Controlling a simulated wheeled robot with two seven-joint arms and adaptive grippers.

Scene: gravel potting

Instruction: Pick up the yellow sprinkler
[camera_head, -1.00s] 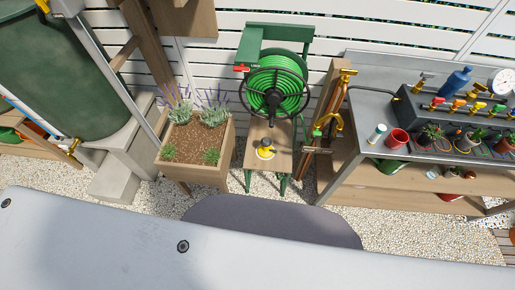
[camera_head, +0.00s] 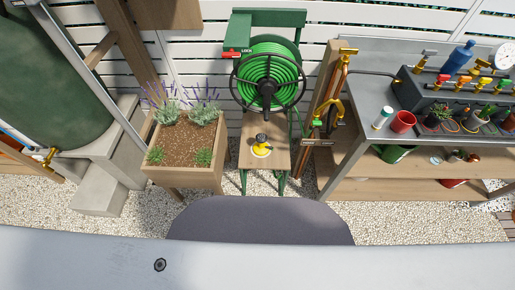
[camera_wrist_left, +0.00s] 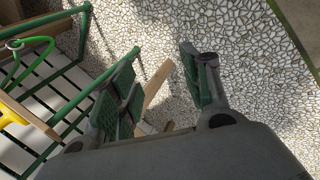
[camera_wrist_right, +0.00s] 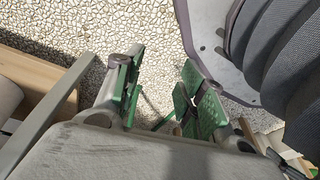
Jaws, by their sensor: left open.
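The yellow sprinkler (camera_head: 262,150) has a round yellow base and a dark top. It stands on the small wooden shelf (camera_head: 275,160) under the green hose reel (camera_head: 270,80). Part of a yellow thing, perhaps its base, shows at the left edge of the left wrist view (camera_wrist_left: 12,117). My left gripper (camera_wrist_left: 160,85) is open and empty above the gravel, beside the green metal frame. My right gripper (camera_wrist_right: 160,85) is open and empty above gravel. Neither gripper shows in the head view.
A wooden planter (camera_head: 185,170) with lavender stands left of the reel stand. A grey-topped bench (camera_head: 360,125) stands right of it, with a red cup (camera_head: 403,122), a blue bottle (camera_head: 458,60) and several brass valves. The gravel (camera_head: 400,215) in front is clear.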

